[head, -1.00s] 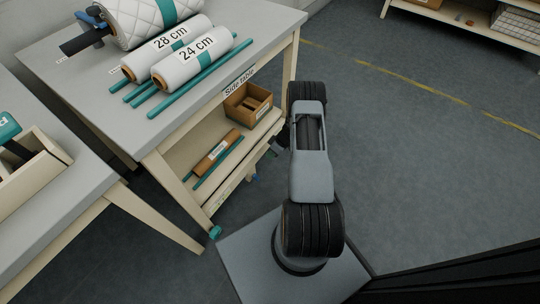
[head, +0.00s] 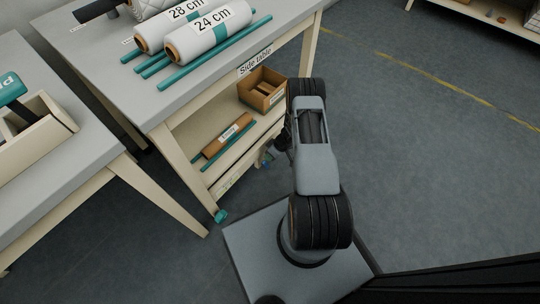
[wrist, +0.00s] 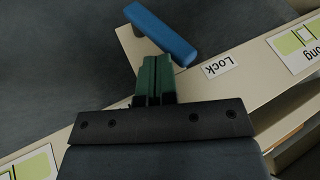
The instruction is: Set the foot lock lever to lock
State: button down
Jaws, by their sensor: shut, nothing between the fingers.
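The blue foot lock lever (wrist: 163,34) shows in the wrist view, slanting across the edge of a cream rail. A white "Lock" label (wrist: 219,67) is on the rail, right of the lever's lower end. My gripper (wrist: 155,62) has its green fingers together with nothing between them. The fingertips are just below the lever's lower part; I cannot tell whether they touch it. In the head view a small blue patch, possibly the lever (head: 268,160), shows low at the side table's edge. My arm hides most of the gripper there.
The side table (head: 190,101) holds white rolls (head: 207,33) and teal rods. Its lower shelf has a brown box (head: 263,92) and a brown roll (head: 228,136). Another table (head: 52,175) stands left. Floor at right is open. Yellow-green labels (wrist: 298,40) flank the rail.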

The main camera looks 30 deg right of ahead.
aim_at(264, 161)
jog(key=shift+s+a+f+b, duration=0.15)
jog(key=shift+s+a+b, duration=0.1)
jog(key=shift+a+b, duration=0.35)
jog(key=shift+s+a+f+b, duration=0.1)
jog(key=shift+s+a+b, duration=0.15)
jog(key=shift+a+b, duration=0.3)
jog(key=shift+s+a+r, duration=0.15)
jog(key=shift+a+r, duration=0.05)
jog(key=shift+a, duration=0.1)
jog(key=a+p+v, duration=0.1)
jog(key=p+v, duration=0.3)
jog(key=v, duration=0.9)
jog(key=shift+w+r, duration=0.25)
jog(key=shift+r, duration=0.15)
